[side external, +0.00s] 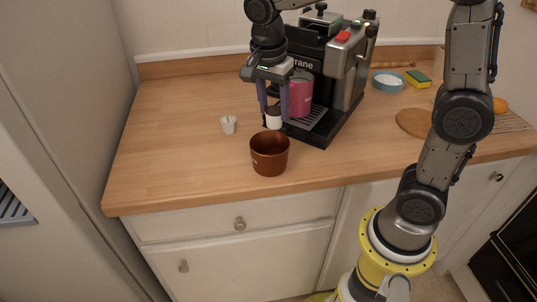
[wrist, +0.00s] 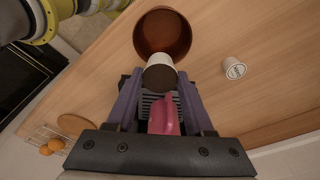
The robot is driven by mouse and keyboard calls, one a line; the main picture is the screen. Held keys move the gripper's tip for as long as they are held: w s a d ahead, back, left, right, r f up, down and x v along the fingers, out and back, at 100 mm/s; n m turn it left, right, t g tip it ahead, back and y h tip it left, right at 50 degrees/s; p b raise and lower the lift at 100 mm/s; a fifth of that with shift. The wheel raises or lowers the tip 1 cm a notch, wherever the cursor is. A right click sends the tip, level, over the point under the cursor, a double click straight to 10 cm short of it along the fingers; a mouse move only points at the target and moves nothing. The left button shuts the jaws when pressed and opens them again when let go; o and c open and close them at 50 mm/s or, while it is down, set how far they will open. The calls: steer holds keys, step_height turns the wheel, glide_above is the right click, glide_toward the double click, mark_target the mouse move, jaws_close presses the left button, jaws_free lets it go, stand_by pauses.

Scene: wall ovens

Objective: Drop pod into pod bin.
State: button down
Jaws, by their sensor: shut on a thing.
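My gripper (side external: 271,112) points down in front of the coffee machine and is shut on a white pod with a dark top (side external: 273,119). In the wrist view the held pod (wrist: 160,74) sits between the two fingers, its dark end toward the camera. The brown pod bin (side external: 269,159) stands upright on the counter, nearer the front edge than the held pod. In the wrist view the bin (wrist: 163,32) lies just beyond the pod, which overlaps its rim in the picture. A second white pod (side external: 229,124) stands on the counter left of the gripper; it also shows in the wrist view (wrist: 234,68).
The coffee machine (side external: 330,75) stands close behind and right of my gripper, with a pink cup (side external: 301,97) on its drip tray. A bowl (side external: 388,82), a sponge (side external: 418,78) and a round board (side external: 414,122) lie further right. The left counter (side external: 165,140) is clear.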

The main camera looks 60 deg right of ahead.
steer(key=shift+c, duration=1)
jaws_free()
steer(key=shift+r, duration=0.1)
step_height(320, 180, up, 14)
steer(key=a, duration=0.2)
steer(key=shift+f, duration=0.2)
steer(key=shift+s, duration=0.1)
